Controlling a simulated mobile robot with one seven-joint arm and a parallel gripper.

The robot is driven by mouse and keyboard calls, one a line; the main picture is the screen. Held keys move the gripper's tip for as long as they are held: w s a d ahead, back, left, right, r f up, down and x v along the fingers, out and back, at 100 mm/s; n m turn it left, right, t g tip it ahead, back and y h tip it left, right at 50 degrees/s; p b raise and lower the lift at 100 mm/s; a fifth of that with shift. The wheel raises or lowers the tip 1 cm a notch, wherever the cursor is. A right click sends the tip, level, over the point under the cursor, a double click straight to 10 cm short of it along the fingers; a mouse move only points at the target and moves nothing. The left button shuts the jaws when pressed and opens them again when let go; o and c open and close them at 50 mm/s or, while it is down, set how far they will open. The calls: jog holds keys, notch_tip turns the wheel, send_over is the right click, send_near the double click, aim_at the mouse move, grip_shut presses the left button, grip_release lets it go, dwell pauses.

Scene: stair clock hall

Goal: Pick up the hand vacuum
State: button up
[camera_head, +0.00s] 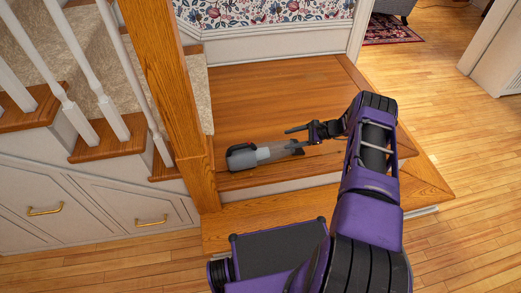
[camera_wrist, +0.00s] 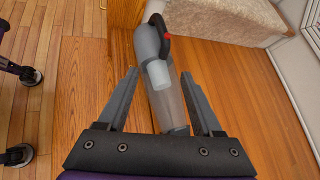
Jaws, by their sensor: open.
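The hand vacuum (camera_head: 262,154) is grey with a clear dust cup and lies on its side on the wooden landing, close to the newel post. In the wrist view the hand vacuum (camera_wrist: 160,72) runs away from me, its dark handle with a red spot at the far end and its clear nozzle end near my palm. My gripper (camera_head: 292,136) reaches in from the right at the nozzle end. In the wrist view my gripper (camera_wrist: 158,75) is open, one finger on each side of the vacuum's clear part. I cannot tell whether either finger touches it.
The wooden newel post (camera_head: 165,100) and white balusters (camera_head: 92,70) stand left of the vacuum. Carpeted stairs (camera_wrist: 220,20) rise beyond it. The landing (camera_head: 270,92) is otherwise bare, with a step edge at its front. Open wooden floor (camera_head: 450,110) lies to the right.

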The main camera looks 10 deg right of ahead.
notch_tip(320, 180, down, 3)
jog(key=s+d+m+t+y, duration=0.1)
jog(key=m+t, duration=0.1)
jog(key=b, duration=0.1)
send_near(254, 145)
jog(key=x, duration=0.3)
jog(key=shift+w+f, duration=0.1)
jog(key=shift+f, duration=0.35)
jog(key=b+x, duration=0.1)
jog(key=x, duration=0.3)
jog(key=shift+a+f, duration=0.1)
jog(key=shift+a, duration=0.1)
jog(key=shift+w+a+f, duration=0.1)
jog(key=shift+w+a, duration=0.1)
jog(key=shift+a, duration=0.2)
grip_shut()
jog(key=shift+w+d, duration=0.1)
jog(key=shift+w, duration=0.05)
dwell(0.3)
